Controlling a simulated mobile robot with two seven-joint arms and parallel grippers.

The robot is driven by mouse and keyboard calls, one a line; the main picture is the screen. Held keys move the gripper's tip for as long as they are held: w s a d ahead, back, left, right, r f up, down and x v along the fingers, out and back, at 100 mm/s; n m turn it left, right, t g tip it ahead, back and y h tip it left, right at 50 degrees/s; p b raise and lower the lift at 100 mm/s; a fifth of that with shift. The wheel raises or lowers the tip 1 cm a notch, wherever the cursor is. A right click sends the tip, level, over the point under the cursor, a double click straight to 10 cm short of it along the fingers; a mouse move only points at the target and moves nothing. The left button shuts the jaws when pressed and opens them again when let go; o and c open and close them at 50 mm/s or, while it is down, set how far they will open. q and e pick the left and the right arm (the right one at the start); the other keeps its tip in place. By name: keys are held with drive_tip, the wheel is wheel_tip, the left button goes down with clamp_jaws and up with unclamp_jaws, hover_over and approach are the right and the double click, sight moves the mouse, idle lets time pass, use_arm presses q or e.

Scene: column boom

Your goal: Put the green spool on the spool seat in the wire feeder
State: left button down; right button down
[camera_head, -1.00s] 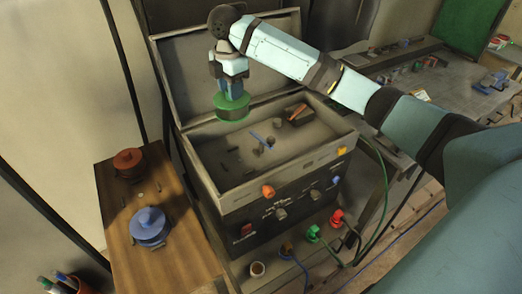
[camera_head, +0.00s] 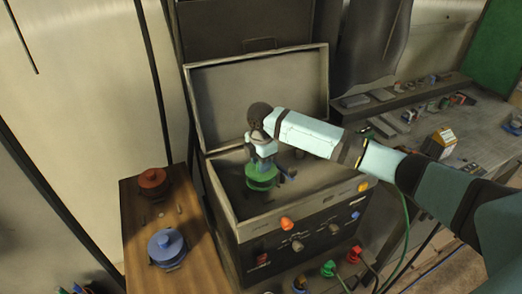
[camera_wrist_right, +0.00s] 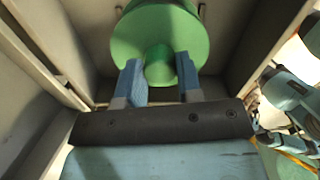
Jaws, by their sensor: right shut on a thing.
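The green spool (camera_head: 262,178) is inside the open top of the wire feeder (camera_head: 222,201), toward its left side. My right gripper (camera_head: 264,165) points down and is shut on the spool's central hub. In the right wrist view the green spool (camera_wrist_right: 160,40) shows its round flange, with the blue fingers of the gripper (camera_wrist_right: 160,75) on either side of the hub. The spool seat is hidden under the spool and arm. I cannot tell whether the spool touches it. My left gripper is not in view.
A wooden side table (camera_head: 180,226) at the left holds a red spool (camera_head: 152,182) and a blue spool (camera_head: 167,247). The feeder's raised lid (camera_head: 260,95) stands behind the gripper. A cluttered workbench (camera_head: 455,125) is at the right.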

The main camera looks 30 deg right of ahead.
drive_tip(key=shift+f, duration=2.2)
drive_tip(key=c, duration=0.8)
unclamp_jaws()
drive_tip(key=shift+f, duration=0.15)
wheel_tip(320, 180, up, 12)
drive_tip(key=shift+r+b, duration=0.2)
drive_tip(key=shift+b, duration=0.15)
drive_tip(key=shift+f, duration=0.1)
